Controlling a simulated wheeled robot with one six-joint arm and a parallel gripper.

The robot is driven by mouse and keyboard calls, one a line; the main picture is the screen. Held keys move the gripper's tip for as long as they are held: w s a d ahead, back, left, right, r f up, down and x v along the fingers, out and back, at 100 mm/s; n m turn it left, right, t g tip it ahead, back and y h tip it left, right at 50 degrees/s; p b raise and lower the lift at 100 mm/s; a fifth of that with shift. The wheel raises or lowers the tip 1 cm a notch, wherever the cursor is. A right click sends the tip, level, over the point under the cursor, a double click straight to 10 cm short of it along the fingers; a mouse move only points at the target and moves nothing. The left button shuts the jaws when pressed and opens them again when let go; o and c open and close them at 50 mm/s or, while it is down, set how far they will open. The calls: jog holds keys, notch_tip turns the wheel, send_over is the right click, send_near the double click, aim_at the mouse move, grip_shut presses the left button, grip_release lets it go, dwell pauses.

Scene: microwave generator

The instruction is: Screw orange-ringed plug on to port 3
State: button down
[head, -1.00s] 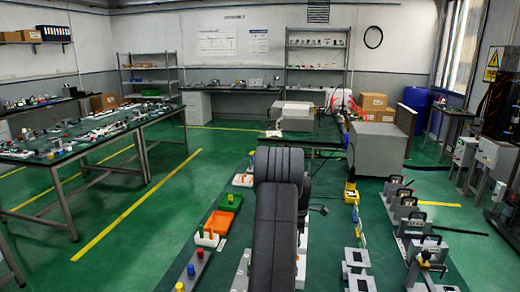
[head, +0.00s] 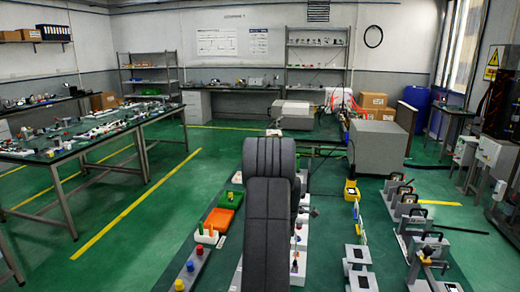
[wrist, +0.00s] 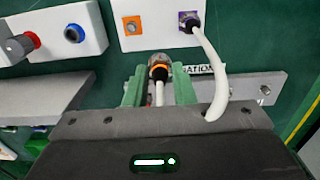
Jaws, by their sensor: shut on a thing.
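My gripper (wrist: 159,84) has green fingers, shut on the orange-ringed plug (wrist: 158,72), which has a clear front end and a white cable trailing back between the fingers. The plug points up the picture, toward a white port box (wrist: 157,38). An orange-marked socket (wrist: 131,25) is on the box's left part, up and left of the plug. A purple-ringed plug (wrist: 189,24) with a white cable sits in the box's right part. Port numbers are not readable. Whether the plug touches the box is unclear. In the head view my arm hides the gripper and plug.
The purple plug's cable (wrist: 216,75) loops down close to the right finger. A grey plate (wrist: 240,95) lies right. An orange tray (head: 222,220) is left of my arm.

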jog(key=shift+s+a+f+b, duration=0.1)
jog(key=shift+s+a+b, duration=0.3)
jog(key=shift+s+a, duration=0.5)
jog(key=shift+s+a+f+b, duration=0.1)
jog(key=shift+s+a+b, duration=0.35)
jog(key=shift+a, duration=0.65)
jog(key=shift+s, duration=0.15)
jog(key=shift+s+a+f+b, duration=0.1)
jog(key=shift+s+a+b, duration=0.05)
jog(key=shift+s+a, duration=0.4)
jog(key=shift+s+a+f+b, duration=0.15)
jog(key=shift+s+a, duration=0.25)
jog(key=shift+a, duration=0.4)
jog(key=shift+s+a+b, duration=0.2)
jog(key=shift+s+a, duration=0.25)
jog(key=shift+a, duration=0.2)
jog(key=shift+s+a+f+b, duration=0.1)
jog(key=shift+s+a+b, duration=0.2)
jog(key=shift+s+a, duration=0.6)
jog(key=shift+s+a+f+b, duration=0.1)
jog(key=shift+s+a+b, duration=0.15)
jog(key=shift+s+a, duration=0.6)
jog(key=shift+w+a, duration=0.25)
jog(key=shift+a, duration=0.05)
jog(key=s+a, duration=0.2)
jog(key=a, duration=0.1)
jog(key=shift+s+f+b, duration=0.1)
jog(key=shift+f+b, duration=0.05)
jog(key=shift+b, duration=0.2)
jog(key=shift+f, duration=0.1)
